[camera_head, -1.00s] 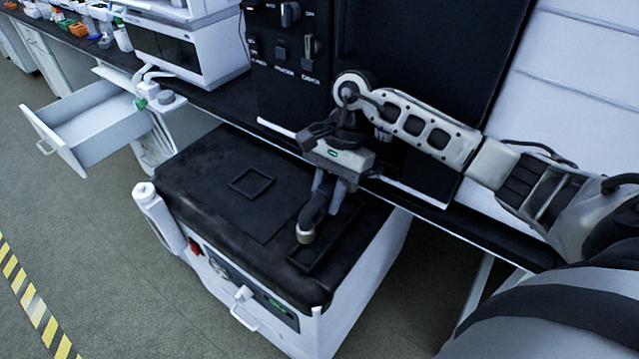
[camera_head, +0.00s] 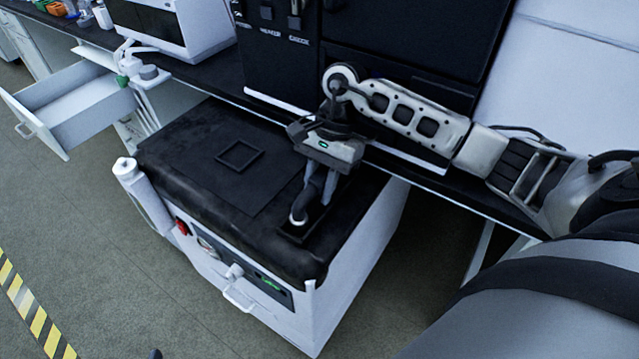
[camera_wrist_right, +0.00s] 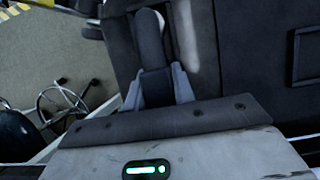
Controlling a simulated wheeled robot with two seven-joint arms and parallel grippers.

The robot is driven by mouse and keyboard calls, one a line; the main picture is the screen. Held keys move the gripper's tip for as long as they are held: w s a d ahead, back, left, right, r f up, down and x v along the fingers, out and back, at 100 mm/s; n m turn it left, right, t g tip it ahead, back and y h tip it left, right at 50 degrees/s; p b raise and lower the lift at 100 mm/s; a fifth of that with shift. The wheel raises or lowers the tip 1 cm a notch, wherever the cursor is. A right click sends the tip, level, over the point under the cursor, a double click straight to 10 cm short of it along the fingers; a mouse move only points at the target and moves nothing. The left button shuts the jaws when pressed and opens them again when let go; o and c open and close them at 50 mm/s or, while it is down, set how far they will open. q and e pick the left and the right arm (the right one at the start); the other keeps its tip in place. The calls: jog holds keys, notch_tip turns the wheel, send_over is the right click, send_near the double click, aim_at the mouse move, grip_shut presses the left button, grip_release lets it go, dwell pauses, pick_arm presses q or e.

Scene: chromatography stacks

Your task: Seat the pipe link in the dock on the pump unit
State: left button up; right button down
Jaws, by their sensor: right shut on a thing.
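My right gripper (camera_head: 318,183) is shut on the pipe link (camera_head: 304,205), a dark bent pipe with a pale end. It holds the link over the front right of the pump unit (camera_head: 345,265), a white box with a black top. The pale end is at or just above a dark rectangular recess (camera_head: 290,236); I cannot tell whether it touches. In the right wrist view the pipe link (camera_wrist_right: 152,50) stands between the two fingers. A raised square frame (camera_head: 240,157) is empty on the unit's top. I cannot tell which of the two is the dock. My left gripper is out of view.
A black bench edge and a tall black cabinet (camera_head: 400,40) stand close behind my right gripper. An open white drawer (camera_head: 75,105) juts out at the left. A white cylinder (camera_head: 140,190) is on the unit's left corner.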

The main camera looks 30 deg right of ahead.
jog(key=shift+f+b, duration=0.35)
jog(key=shift+b, duration=0.1)
dwell(0.6)
jog(key=c, duration=1.1)
grip_release()
notch_tip(320, 180, up, 3)
jog(key=shift+r, duration=0.1)
jog(key=s+a+r, duration=0.2)
jog(key=s+r, duration=0.1)
jog(key=s, duration=0.1)
jog(key=s+a+r, duration=0.2)
jog(key=s+r, duration=0.1)
jog(key=s, duration=0.1)
jog(key=s+a+r, duration=0.3)
jog(key=s+r, duration=0.1)
jog(key=shift+a, duration=0.1)
